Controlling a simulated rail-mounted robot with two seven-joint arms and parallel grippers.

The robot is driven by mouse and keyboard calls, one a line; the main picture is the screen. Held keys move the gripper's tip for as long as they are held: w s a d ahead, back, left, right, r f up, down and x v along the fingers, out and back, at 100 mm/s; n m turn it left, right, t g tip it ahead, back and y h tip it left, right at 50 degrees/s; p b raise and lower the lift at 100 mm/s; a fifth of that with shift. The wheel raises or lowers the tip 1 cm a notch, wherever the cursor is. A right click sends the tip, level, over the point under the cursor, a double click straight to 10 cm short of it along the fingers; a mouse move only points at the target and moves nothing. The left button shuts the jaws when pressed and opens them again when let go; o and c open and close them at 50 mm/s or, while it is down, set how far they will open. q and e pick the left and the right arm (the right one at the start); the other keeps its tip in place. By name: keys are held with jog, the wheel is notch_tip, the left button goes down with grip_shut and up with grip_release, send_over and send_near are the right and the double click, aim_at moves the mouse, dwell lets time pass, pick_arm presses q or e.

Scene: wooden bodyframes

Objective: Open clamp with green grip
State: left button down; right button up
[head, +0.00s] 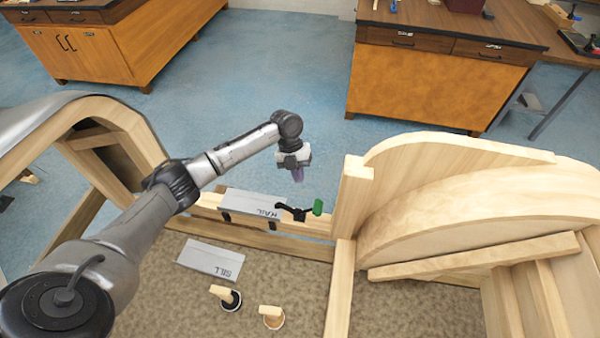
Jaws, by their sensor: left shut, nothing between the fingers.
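The clamp with the green grip (318,207) sits on the wooden rail at the middle of the head view. My right gripper is not in view.
A wooden post (349,195) stands close to the right of the clamp, beside a curved wooden frame (470,195). A plate marked SILL (211,259) and two wooden-handled tools (226,296) lie on the brown floor panel. Blue floor lies open behind the rail.

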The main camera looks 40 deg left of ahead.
pick_arm(q)
send_near(313, 207)
notch_tip(313, 207, down, 3)
jog(key=s, duration=0.2)
jog(key=shift+w+d+f, duration=0.2)
jog(key=shift+d+f, duration=0.25)
jog(key=shift+d, duration=0.05)
jog(key=shift+w+d+f, duration=0.25)
jog(key=shift+d+f, duration=0.2)
jog(key=shift+f, duration=0.05)
jog(key=shift+w+d+f, duration=0.25)
jog(key=shift+d+f, duration=0.1)
jog(key=shift+f, duration=0.05)
